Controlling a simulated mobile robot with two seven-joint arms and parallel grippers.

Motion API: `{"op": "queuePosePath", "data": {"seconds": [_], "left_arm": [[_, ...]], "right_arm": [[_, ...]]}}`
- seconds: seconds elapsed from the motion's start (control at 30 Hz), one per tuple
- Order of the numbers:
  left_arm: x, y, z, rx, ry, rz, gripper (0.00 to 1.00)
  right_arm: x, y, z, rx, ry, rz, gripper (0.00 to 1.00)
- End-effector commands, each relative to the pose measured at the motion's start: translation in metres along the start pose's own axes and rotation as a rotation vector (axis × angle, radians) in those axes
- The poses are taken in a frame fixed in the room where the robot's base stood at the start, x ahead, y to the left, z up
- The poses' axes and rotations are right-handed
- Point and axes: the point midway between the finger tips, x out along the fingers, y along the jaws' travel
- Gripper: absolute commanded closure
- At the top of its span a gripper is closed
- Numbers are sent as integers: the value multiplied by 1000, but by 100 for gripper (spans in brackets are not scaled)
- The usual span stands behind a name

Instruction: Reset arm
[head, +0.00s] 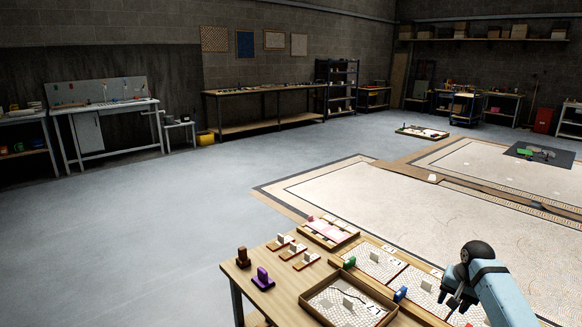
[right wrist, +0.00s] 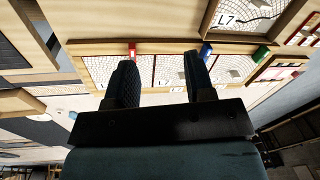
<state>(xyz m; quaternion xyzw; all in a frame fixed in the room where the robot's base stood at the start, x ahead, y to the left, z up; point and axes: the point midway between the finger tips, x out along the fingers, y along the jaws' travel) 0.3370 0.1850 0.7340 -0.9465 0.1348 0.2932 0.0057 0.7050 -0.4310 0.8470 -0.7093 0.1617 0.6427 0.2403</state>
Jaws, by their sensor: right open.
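My right arm comes in from the lower right in the head view, and its gripper (head: 456,302) hangs over the right part of the wooden table (head: 285,293). In the right wrist view the two dark fingers of the right gripper (right wrist: 160,82) stand apart with nothing between them. Behind them lies a wooden frame (right wrist: 100,47) holding mosaic panels (right wrist: 170,70). The same row of mosaic panels (head: 375,262) shows on the table in the head view. My left gripper is not in view.
A wooden tray with a mosaic piece (head: 312,301) sits at the table's front. A purple-handled tool (head: 262,279) and a brown one (head: 243,258) stand at the left corner. A large mosaic floor panel (head: 350,190) lies behind. The grey floor (head: 150,220) at left is clear.

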Motion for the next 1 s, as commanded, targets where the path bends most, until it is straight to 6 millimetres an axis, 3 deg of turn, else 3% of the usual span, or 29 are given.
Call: {"op": "queuePosePath", "data": {"seconds": [0.17,0.37,0.57,0.8,1.0], "left_arm": [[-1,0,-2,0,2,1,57],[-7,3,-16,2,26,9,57],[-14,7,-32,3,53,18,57],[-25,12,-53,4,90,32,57],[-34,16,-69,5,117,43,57]], "right_arm": [[-12,-5,21,-61,75,-25,51],[-19,-17,-20,-169,320,-73,51],[-40,-30,-59,-314,610,-93,51],[-84,-48,-98,-531,1005,-63,51],[-124,-63,-112,-701,1303,-3,51]]}}
